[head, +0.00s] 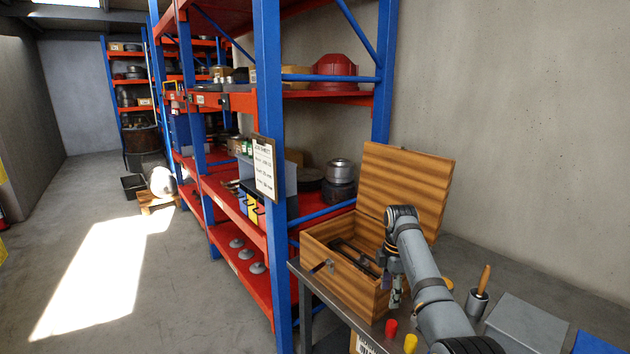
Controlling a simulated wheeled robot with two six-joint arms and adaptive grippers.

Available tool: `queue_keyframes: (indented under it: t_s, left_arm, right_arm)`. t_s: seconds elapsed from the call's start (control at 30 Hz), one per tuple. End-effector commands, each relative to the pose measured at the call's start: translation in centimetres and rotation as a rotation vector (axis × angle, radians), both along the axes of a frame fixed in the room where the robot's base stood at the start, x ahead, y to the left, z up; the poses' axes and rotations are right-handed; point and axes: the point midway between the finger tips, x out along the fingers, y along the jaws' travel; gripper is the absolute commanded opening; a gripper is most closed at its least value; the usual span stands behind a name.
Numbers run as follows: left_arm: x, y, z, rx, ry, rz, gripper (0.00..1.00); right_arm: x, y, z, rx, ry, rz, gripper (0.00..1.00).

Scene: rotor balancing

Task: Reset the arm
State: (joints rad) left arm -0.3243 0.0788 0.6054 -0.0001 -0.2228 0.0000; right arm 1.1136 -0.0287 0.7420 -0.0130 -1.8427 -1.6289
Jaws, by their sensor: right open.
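My right arm comes in from the bottom right and reaches over the bench. My right gripper (394,291) points down at the right front of the open wooden box (340,291). Its fingers are small and partly hidden by the arm, and nothing shows between them. I cannot tell whether it touches the box. The box lid stands up at the back, and dark tools (352,257) lie inside. My left gripper is not in view.
A red piece (391,328) and a yellow piece (411,343) stand near the bench front. A cup with a wooden-handled tool (477,303) and a grey case (528,330) lie right of the arm. A blue-and-red shelf (272,150) stands left of the bench. Open floor lies farther left.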

Motion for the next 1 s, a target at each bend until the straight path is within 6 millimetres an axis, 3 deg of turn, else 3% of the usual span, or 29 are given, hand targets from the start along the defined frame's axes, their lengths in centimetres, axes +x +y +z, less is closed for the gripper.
queue_keyframes:
  t_s: [0.3,0.47,0.57,0.7,0.8,1.0]
  left_arm:
    - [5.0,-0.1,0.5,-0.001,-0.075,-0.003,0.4]
    - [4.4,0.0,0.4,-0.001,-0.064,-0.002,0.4]
    - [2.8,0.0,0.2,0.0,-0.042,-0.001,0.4]
    - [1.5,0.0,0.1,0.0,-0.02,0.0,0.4]
    - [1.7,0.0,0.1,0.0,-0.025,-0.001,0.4]
    - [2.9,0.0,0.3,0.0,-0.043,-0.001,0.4]
  right_arm:
    - [-2.8,-1.6,-7.0,0.005,-0.046,-0.273,0.52]
    - [-6.1,-2.6,-11.3,0.009,-0.083,-0.474,0.52]
    - [-9.7,-3.5,-14.4,0.015,-0.117,-0.642,0.52]
    - [-17.1,-4.5,-17.6,0.04,-0.182,-0.928,0.52]
    - [-21.5,-4.8,-18.1,0.065,-0.222,-1.084,0.52]
    - [-27.6,-4.8,-17.4,0.117,-0.266,-1.288,0.52]
